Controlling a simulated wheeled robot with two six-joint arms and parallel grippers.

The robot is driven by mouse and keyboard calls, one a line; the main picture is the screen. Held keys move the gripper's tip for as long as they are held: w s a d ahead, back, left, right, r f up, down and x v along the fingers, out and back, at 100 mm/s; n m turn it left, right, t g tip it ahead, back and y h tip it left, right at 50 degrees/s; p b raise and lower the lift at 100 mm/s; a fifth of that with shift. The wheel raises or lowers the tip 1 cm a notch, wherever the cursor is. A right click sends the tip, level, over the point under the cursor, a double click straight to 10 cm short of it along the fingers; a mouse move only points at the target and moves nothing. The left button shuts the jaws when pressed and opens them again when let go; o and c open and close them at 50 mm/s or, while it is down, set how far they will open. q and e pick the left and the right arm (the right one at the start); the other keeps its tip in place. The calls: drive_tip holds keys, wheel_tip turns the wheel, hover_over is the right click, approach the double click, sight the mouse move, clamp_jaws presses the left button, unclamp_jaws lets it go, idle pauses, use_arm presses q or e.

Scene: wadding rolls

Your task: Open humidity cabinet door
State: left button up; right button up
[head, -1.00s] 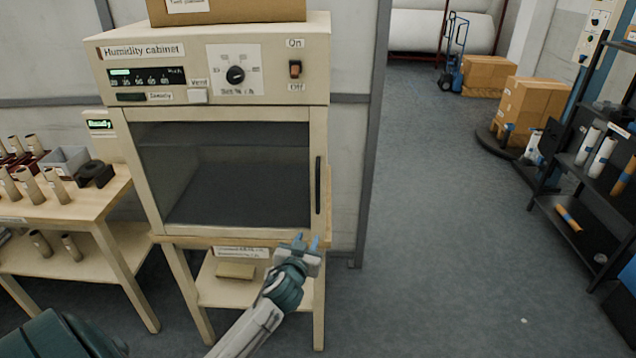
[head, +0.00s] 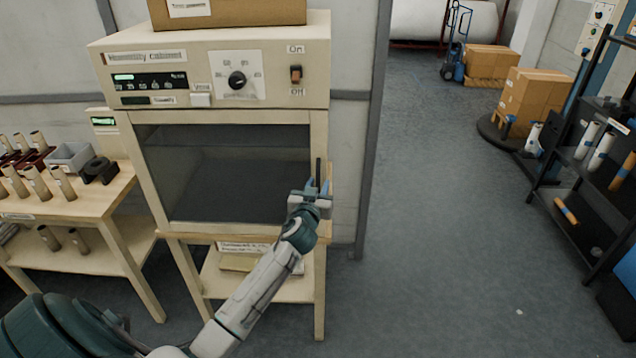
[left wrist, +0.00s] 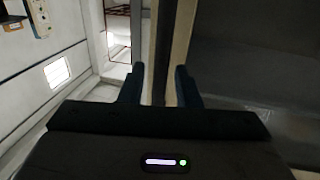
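The humidity cabinet (head: 205,50) stands at the middle left on a wooden stand. Its dark glass door (head: 225,165) is shut. The upright black door handle (head: 318,168) is at the door's right edge; its lower part is hidden by my gripper. My left gripper (head: 317,185) is at the lower part of the handle, with blue fingertips to either side of it. In the left wrist view the two fingers (left wrist: 159,85) stand apart, with a dark upright bar, apparently the handle, beyond and between them. Contact cannot be told. My right gripper is not in view.
A bench (head: 105,195) with rolls, a grey bin and a black item stands left of the cabinet. A cardboard box (head: 250,12) sits on top of the cabinet. A black shelf rack (head: 590,180) stands at the right. The floor (head: 430,220) between is clear.

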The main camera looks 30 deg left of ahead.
use_arm(q)
drive_tip(key=shift+w, duration=0.15)
drive_tip(key=shift+c, duration=0.2)
clamp_jaws()
